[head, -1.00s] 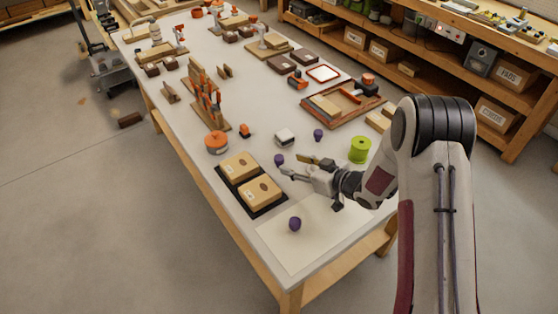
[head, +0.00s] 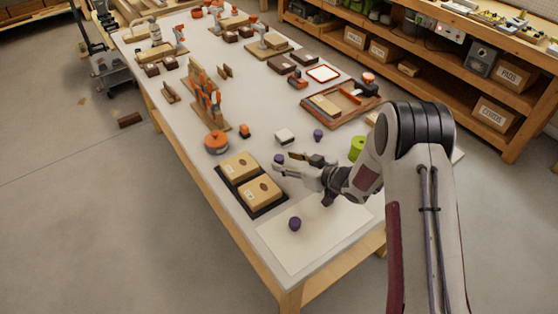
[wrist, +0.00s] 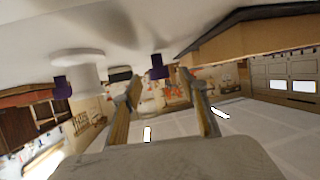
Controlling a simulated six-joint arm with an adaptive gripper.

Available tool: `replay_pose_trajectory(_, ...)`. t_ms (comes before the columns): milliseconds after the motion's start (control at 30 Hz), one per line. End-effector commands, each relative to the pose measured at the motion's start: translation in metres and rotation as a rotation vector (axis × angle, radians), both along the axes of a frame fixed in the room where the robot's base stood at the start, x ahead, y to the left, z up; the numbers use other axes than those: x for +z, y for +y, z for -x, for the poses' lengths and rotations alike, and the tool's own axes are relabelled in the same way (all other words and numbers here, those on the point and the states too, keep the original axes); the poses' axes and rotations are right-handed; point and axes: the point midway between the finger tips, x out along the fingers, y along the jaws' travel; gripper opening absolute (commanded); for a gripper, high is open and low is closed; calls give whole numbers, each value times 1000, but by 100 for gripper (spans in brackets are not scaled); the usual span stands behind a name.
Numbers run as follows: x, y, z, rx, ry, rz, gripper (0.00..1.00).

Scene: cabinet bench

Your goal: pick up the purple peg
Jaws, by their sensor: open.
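Three purple pegs stand on the bench in the head view. One purple peg (head: 279,158) is right at the tips of my gripper (head: 284,162), beside the cardboard boxes. Another purple peg (head: 318,134) is farther back to the right, and a third purple peg (head: 295,224) stands on the pale sheet in front. My gripper is open and empty. In the tilted wrist view, one peg (wrist: 158,66) shows between and beyond the two fingers (wrist: 160,82). Another peg (wrist: 62,87) shows at the left. Whether the fingers flank the near peg is hard to tell.
Two cardboard boxes (head: 260,191) sit on a black mat left of my gripper. A green spool (head: 357,149) is partly behind my arm. An orange round container (head: 216,142) and a wooden tray (head: 345,101) are farther back.

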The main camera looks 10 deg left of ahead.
Motion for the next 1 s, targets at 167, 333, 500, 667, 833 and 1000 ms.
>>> replay_pose_trajectory(167, -4, 16, -11, 3, -2, -1, 43)
replay_pose_trajectory(333, -11, 27, -19, 1, 0, 0, 43)
replay_pose_trajectory(500, -13, 31, -23, 0, -1, -1, 43)
replay_pose_trajectory(667, -13, 31, -23, 0, -1, -1, 43)
replay_pose_trajectory(833, -13, 31, -23, 0, -1, -1, 43)
replay_pose_trajectory(1000, -13, 31, -23, 0, -1, -1, 40)
